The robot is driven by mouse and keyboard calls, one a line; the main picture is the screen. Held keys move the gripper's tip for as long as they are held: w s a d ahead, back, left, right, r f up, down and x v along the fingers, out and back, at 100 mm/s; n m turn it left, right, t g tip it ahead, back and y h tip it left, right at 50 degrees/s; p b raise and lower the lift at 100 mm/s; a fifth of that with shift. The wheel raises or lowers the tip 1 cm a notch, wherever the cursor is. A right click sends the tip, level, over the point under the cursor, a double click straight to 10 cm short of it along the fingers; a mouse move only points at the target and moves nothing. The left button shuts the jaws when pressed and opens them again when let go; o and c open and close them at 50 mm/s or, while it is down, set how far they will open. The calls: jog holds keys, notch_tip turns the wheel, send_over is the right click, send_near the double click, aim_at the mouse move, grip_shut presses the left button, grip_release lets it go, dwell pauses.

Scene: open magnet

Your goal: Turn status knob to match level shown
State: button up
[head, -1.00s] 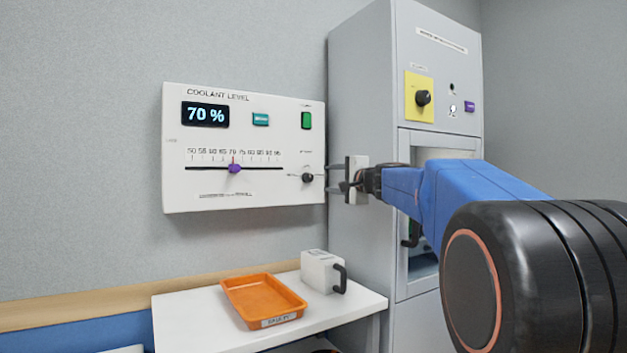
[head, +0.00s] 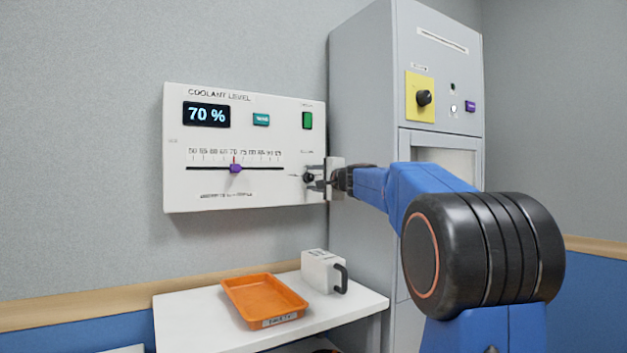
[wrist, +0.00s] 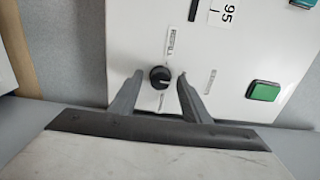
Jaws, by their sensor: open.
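The white coolant level panel (head: 260,190) hangs on the wall, its display (head: 206,114) reading 70 %. A purple slider (head: 236,168) stands near the 70 mark of its scale. The black status knob (head: 309,177) sits at the panel's lower right; it also shows in the wrist view (wrist: 160,76). My gripper (head: 312,178) is open at the knob. In the wrist view its two fingers (wrist: 156,92) stand to either side of the knob, with gaps between. Small labels surround the knob; I cannot read all of them or tell the pointer's direction surely.
A green switch (head: 307,120) and a teal button (head: 261,119) are on the panel. A grey cabinet (head: 365,90) with a yellow-backed knob (head: 424,98) stands to the right. Below, a white shelf (head: 345,310) bears an orange tray (head: 232,292) and a white handled box (head: 320,271).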

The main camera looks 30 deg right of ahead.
jog(key=c, duration=1)
jog(key=shift+c, duration=0.2)
jog(key=shift+m, duration=0.3)
jog(key=m, duration=0.3)
jog(key=shift+m, duration=0.4)
jog(key=m, duration=0.3)
jog(key=shift+f+m, duration=0.1)
jog(key=shift+m, duration=0.2)
jog(key=m, duration=0.6)
jog(key=shift+m, duration=0.4)
